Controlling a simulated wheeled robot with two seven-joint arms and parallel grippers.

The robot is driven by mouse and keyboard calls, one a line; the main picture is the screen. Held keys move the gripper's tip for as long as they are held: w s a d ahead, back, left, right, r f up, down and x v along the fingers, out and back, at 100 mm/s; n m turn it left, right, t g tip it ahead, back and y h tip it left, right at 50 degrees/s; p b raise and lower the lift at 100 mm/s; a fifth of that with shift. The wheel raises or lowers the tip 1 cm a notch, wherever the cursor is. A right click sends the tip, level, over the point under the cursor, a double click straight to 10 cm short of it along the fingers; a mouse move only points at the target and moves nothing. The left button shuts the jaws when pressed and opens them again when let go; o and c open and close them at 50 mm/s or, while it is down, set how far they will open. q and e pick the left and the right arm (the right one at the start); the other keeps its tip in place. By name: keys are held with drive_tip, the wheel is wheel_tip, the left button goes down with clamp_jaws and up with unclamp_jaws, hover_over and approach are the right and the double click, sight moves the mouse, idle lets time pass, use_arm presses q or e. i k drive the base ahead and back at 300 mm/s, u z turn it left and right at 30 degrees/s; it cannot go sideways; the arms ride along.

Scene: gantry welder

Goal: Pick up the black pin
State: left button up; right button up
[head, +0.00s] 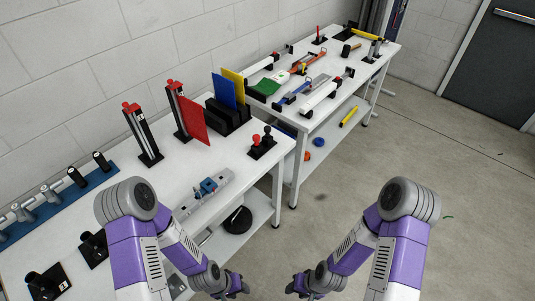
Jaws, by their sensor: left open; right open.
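Two dark, black-looking pins stand at the right end of a blue rack (62,202) on the near table, one further back (99,158) and one in front of it (76,177). I cannot tell which is the black pin meant. Several silver pins (22,211) stand further left in the same rack. My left gripper (243,286) is open and empty at the bottom centre, well to the right of the rack. My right gripper (291,287) is open and empty, just right of it, over the floor. No gripper touches a pin.
Black holders (93,247) stand at the near table's front left. Red-topped black posts (143,135), a red plate (193,121) and a small stand with red and black knobs (262,143) are behind. A second table (341,105) holds tools. The floor at right is clear.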

sight(266, 129)
drive_tip(key=u, duration=0.3)
drive_tip(key=k, duration=0.35)
drive_tip(key=z, duration=1.35)
drive_tip(key=i, duration=1.05)
drive_tip(key=u, duration=0.15)
